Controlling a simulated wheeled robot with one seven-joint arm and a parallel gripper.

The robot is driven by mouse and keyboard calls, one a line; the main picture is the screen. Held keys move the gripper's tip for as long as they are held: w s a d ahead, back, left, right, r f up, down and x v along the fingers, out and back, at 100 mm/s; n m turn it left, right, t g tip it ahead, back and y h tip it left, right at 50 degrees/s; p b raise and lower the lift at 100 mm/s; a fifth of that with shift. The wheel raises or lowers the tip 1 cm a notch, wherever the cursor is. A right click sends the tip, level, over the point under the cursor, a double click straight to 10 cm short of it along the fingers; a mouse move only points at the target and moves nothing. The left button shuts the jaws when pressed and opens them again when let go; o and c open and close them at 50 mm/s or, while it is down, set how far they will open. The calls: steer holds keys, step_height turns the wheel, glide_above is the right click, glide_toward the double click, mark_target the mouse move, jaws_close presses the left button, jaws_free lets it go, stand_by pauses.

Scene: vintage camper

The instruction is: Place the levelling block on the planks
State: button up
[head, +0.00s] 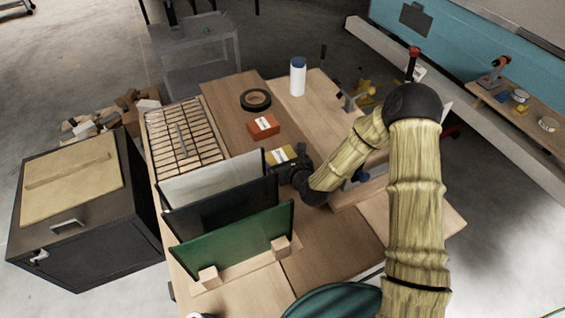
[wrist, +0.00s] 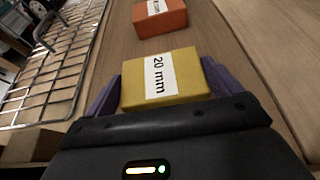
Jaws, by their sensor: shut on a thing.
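A yellow block (head: 283,155) marked "20 mm" is the levelling block in my grip. It also shows in the wrist view (wrist: 185,84), between the purple fingers of my gripper (wrist: 162,84). In the head view my gripper (head: 284,160) is over the worktable, just behind the upright panels. The fingers are shut on the block's sides. The brown planks (head: 228,105) of the tabletop run beneath and beyond it. I cannot tell whether the block touches them. An orange block (head: 263,126) with a white label lies on the planks just beyond the yellow one.
A wire rack (head: 183,138) lies at the left. Upright panels, including a green one (head: 232,240), stand in front of my gripper. Bare plank shows around the orange block.

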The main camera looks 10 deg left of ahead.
steer(key=shift+f, duration=0.9)
steer(key=shift+f, duration=0.25)
steer(key=o, duration=0.8)
steer(key=shift+c, duration=0.2)
steer(key=shift+r, duration=0.1)
